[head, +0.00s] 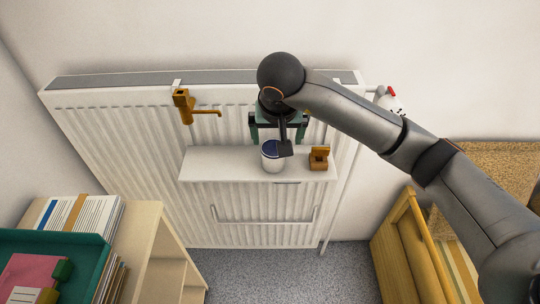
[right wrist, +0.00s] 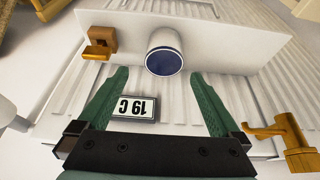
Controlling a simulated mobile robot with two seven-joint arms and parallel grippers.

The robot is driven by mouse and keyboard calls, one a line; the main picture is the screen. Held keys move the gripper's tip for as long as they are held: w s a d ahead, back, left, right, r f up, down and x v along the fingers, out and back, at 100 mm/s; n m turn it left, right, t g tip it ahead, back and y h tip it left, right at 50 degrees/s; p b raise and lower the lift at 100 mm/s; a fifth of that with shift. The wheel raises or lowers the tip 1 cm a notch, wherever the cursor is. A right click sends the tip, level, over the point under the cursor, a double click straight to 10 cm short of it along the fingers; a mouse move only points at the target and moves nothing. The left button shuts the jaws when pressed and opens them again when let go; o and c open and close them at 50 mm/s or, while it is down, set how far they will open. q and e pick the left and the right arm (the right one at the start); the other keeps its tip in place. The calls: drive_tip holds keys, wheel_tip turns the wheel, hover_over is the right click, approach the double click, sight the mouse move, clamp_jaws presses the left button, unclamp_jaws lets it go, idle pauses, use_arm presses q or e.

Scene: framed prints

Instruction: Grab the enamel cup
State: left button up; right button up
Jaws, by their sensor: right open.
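The enamel cup (head: 272,161) is white with a dark blue inside. It stands upright on a white shelf (head: 215,166) in front of the radiator. The cup also shows in the right wrist view (right wrist: 164,58), just beyond the fingertips and roughly centred between them. My right gripper (head: 279,136) has green fingers, is open and empty, and is above the shelf close to the cup. In the right wrist view its fingers (right wrist: 160,76) are spread wide. Part of the cup is hidden by my arm in the head view. My left gripper is not in view.
A small wooden holder (head: 319,160) stands on the shelf right of the cup. A brass-coloured tap-like fitting (head: 186,108) hangs at the radiator's upper left. A bookcase (head: 150,245) is at lower left.

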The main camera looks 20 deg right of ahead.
approach(273, 154)
drive_tip(key=shift+s+d+f, duration=0.25)
drive_tip(key=shift+s+f, duration=0.25)
drive_tip(key=shift+f, duration=0.05)
drive_tip(key=shift+a+p+x, duration=0.15)
drive_tip(key=shift+p+x, duration=0.2)
drive_tip(key=shift+x, duration=0.95)
drive_tip(key=shift+a+p+x, duration=0.15)
drive_tip(key=shift+p+x, duration=0.15)
drive_tip(key=shift+x, duration=1.05)
drive_tip(key=c, duration=1.4)
